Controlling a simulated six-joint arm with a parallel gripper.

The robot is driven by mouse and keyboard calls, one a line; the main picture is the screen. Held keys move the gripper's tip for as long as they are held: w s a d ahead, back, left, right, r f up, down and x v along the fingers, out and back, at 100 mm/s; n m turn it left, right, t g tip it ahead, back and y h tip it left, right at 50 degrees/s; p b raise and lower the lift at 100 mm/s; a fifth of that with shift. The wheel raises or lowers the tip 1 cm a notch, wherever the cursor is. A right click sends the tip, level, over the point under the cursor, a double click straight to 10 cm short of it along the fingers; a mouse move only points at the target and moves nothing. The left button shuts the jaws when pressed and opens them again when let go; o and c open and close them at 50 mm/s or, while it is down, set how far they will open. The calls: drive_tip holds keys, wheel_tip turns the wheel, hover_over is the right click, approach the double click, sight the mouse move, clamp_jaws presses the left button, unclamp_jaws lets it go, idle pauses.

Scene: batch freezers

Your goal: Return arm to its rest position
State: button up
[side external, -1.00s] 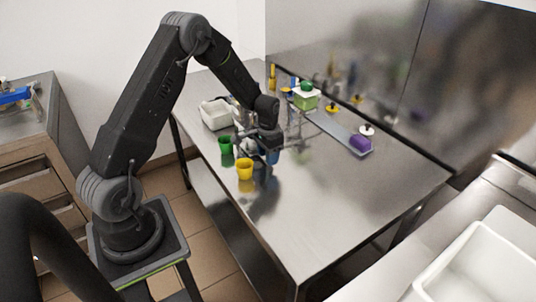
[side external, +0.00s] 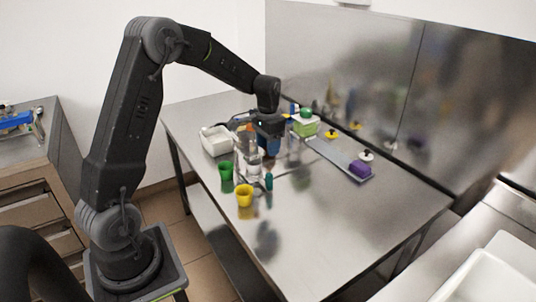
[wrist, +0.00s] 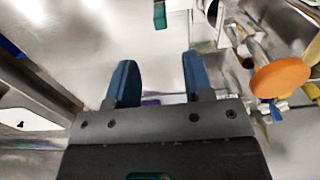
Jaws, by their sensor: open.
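My gripper (side external: 268,146) hangs above the far half of the steel table (side external: 330,225), pointing down among the bottles and racks in the side view. In the wrist view my gripper (wrist: 161,82) shows two blue fingers set well apart with nothing held between them. The arm is bent, with its elbow high and the forearm reaching out over the table. How far the fingertips are above the things below is hard to tell.
A green cup (side external: 226,170), a yellow cup (side external: 244,196) and a small teal object (side external: 269,182) stand at the near left. A white container (side external: 216,140) is behind. A tray (side external: 335,157) holds a purple block (side external: 360,168). An orange disc (wrist: 280,77) lies right of the fingers.

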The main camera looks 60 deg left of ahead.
drive_tip(key=shift+r, duration=0.15)
drive_tip(key=s+d+r+t, duration=0.3)
drive_tip(key=s+d+r, duration=0.5)
drive_tip(key=d+r, duration=0.3)
drive_tip(key=s+d+r+t, duration=0.1)
drive_tip(key=s+d, duration=0.3)
drive_tip(key=s, duration=0.3)
drive_tip(key=s+d+r+t, duration=0.1)
drive_tip(key=s+d, duration=0.3)
drive_tip(key=s, duration=0.3)
drive_tip(key=shift+s+d+r+t, duration=0.15)
drive_tip(key=shift+s+d+t, duration=0.05)
drive_tip(key=shift+s+t, duration=0.15)
idle(1.2)
